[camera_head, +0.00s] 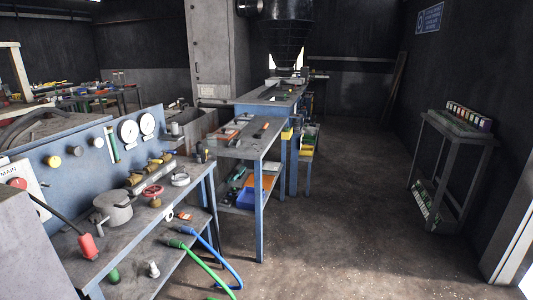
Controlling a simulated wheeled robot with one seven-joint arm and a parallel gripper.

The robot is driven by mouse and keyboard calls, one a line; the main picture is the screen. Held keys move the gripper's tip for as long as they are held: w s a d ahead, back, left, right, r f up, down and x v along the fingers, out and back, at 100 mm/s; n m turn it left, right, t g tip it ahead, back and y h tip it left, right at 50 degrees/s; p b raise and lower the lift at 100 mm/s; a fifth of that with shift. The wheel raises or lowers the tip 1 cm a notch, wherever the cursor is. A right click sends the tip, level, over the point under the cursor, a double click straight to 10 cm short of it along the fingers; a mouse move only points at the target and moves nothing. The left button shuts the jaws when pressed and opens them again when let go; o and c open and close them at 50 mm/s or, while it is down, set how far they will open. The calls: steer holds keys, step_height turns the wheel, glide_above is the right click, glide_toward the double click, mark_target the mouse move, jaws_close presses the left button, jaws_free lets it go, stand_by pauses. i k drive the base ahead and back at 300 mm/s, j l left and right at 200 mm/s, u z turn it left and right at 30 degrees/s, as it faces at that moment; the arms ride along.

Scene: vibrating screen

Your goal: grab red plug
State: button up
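A red plug (88,247) is at the left front, at the front edge of the blue and grey workbench (135,235). A dark cable runs from it up to the left, toward a white box marked MAIN (24,188) with a red round knob. I cannot tell whether the plug rests on the bench or hangs from the cable. My gripper is not in view.
A grey pot (113,211), a red valve wheel (153,191) and a white ring (180,180) are on the bench. Green (208,264) and blue (225,262) hoses hang off its front. The floor (345,245) to the right is clear.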

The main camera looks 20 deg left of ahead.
mark_target(87, 243)
steer(key=i+u, duration=0.3)
steer(key=i, duration=0.15)
steer(key=i+l+u, duration=0.1)
steer(key=i+u, duration=0.2)
steer(key=i, duration=0.15)
steer(key=i+l+u, duration=0.15)
steer(key=i+u, duration=0.3)
steer(key=u, duration=1)
